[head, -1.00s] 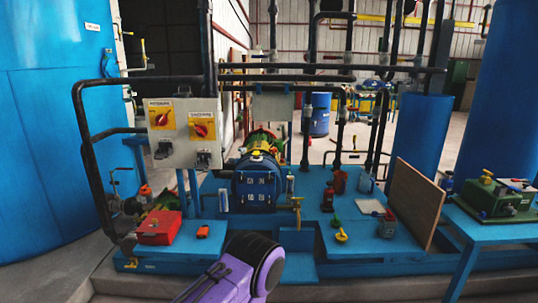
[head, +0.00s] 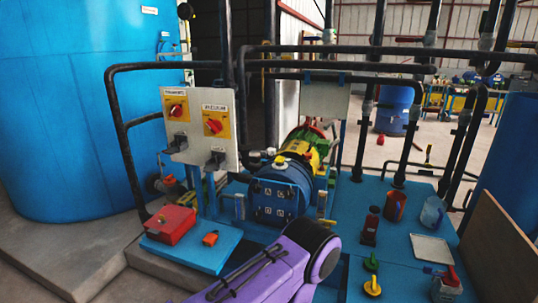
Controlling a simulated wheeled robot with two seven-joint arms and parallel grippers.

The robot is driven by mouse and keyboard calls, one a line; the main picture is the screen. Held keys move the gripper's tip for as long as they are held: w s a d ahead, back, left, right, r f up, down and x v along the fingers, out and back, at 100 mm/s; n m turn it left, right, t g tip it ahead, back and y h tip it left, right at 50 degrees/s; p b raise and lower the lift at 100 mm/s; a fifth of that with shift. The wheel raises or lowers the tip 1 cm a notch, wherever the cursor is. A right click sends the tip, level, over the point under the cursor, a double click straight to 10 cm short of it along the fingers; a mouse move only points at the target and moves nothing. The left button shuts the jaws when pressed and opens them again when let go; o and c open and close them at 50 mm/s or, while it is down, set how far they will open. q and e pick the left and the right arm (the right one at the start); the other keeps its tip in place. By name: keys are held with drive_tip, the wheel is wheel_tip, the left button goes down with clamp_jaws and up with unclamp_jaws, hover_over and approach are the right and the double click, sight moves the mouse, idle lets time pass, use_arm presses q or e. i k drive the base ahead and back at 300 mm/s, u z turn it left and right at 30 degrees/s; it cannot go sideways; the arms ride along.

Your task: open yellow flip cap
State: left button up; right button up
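A small yellow cap (head: 280,161) sits on top of the blue horizontal pressure vessel (head: 277,195) in the middle of the head view. It is too small to tell whether it is flipped open or shut. Another small yellow piece (head: 372,287) stands on the blue bench at the lower right, just in front of a green one (head: 371,262); I cannot tell which yellow piece is the flip cap. A purple link of my own arm rises from the bottom middle, in front of the vessel. Neither of my grippers shows.
A grey switch panel (head: 201,128) with red and yellow knobs stands left of the vessel. A red box (head: 170,225) sits at the front left. Bottles, a white plate (head: 432,249) and a brown board (head: 497,250) occupy the right bench. Black pipes cross behind.

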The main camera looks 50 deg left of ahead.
sight(278, 159)
drive_tip(key=u, duration=0.75)
drive_tip(key=i, duration=0.9)
drive_tip(key=u, duration=0.85)
